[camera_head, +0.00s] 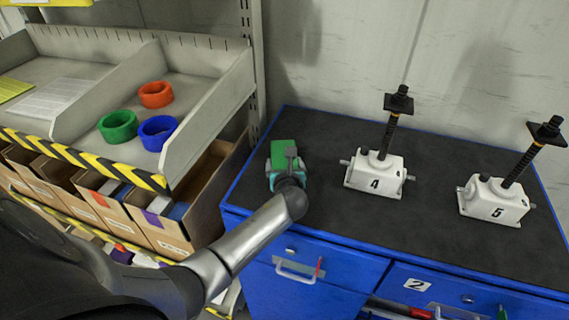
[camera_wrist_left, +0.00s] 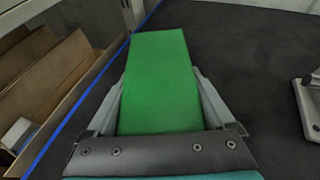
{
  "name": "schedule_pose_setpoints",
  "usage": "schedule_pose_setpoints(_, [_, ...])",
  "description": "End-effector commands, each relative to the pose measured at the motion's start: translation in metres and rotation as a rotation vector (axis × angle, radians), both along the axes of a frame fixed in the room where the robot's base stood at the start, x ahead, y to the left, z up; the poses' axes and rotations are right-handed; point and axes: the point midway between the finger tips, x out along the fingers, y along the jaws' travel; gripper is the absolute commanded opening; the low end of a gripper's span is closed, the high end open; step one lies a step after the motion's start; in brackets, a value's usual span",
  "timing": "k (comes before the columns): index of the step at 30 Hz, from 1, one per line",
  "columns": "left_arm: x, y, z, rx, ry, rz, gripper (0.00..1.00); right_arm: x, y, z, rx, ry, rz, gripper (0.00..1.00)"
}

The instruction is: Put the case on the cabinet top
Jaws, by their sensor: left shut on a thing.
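The green case (camera_head: 284,149) is at the left end of the cabinet top, in my left gripper (camera_head: 284,163). In the left wrist view the case (camera_wrist_left: 158,75) fills the space between the two fingers of my left gripper (camera_wrist_left: 165,100), which is shut on it. The cabinet top (camera_head: 310,225) is a black surface with a blue edge. I cannot tell whether the case touches the surface or is held just above it. My right gripper is not in view.
A white screw jack marked 4 (camera_head: 374,175) stands right of the case, and one marked 5 (camera_head: 494,201) farther right. A shelf at left holds an orange ring (camera_head: 155,101), a green ring (camera_head: 118,132) and a blue ring (camera_head: 158,141). Bare top lies between case and jack 4.

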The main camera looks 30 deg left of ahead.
Motion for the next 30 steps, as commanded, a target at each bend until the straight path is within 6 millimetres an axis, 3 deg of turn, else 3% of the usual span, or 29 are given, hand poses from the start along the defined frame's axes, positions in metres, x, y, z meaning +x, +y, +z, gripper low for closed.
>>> schedule_pose_setpoints(1, [0.001, 0.000, 0.000, 0.002, -0.003, -0.001, 0.00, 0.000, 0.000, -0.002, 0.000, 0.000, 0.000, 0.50])
schedule_pose_setpoints(2, [0.000, 0.000, -0.003, 0.001, 0.001, 0.000, 0.88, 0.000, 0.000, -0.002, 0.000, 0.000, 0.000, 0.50])
schedule_pose_setpoints(5, [0.000, 0.000, -0.002, 0.001, 0.001, 0.000, 1.00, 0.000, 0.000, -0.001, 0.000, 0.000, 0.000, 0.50])
schedule_pose_setpoints(17, [-0.004, -0.003, 0.004, 0.001, 0.001, -0.002, 1.00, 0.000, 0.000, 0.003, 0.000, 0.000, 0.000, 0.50])
schedule_pose_setpoints(30, [-0.057, -0.042, 0.031, 0.000, 0.001, -0.002, 1.00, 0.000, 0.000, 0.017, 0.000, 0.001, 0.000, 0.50])
